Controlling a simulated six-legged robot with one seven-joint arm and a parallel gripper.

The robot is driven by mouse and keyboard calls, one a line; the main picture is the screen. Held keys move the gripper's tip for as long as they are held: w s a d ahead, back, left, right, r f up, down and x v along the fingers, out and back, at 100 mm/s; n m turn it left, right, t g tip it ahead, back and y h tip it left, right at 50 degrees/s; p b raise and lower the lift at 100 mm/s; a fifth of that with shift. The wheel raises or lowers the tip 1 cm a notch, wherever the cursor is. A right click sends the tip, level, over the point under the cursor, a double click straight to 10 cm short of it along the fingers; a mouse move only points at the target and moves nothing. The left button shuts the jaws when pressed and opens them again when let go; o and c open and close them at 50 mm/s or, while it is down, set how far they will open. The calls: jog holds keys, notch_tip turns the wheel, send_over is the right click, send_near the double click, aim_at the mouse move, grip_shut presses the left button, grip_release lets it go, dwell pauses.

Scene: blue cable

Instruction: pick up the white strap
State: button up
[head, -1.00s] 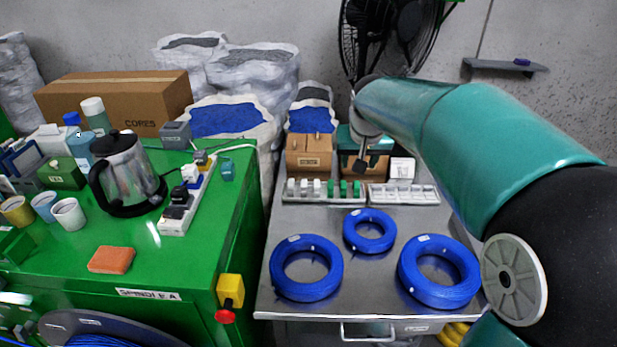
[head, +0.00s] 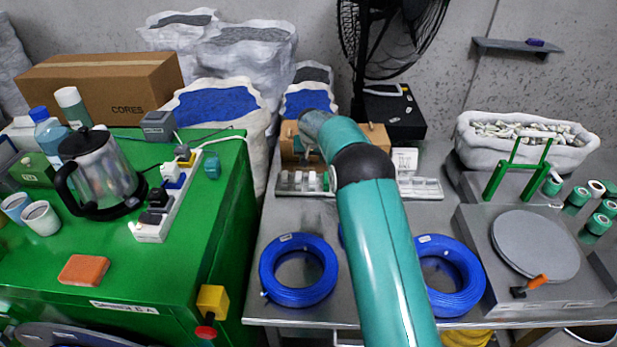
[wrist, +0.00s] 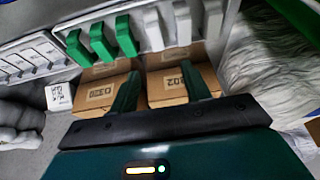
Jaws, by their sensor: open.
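White straps (wrist: 183,22) hang in a row on a grey rack, to the right of several green straps (wrist: 101,42) in the wrist view.
Blue cable coils (head: 298,272) lie on the steel table (head: 262,236) in front of the rack. The green bench (head: 215,215) is at left, with a kettle (head: 115,178). A scale-like plate (head: 535,245) is at right.

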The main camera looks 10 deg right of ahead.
aim_at(312, 174)
jog(key=x, duration=1.3)
jog(key=shift+s+d+f, duration=0.15)
jog(key=shift+d+f, duration=0.05)
jog(key=shift+f, duration=0.15)
jog(key=c, duration=1)
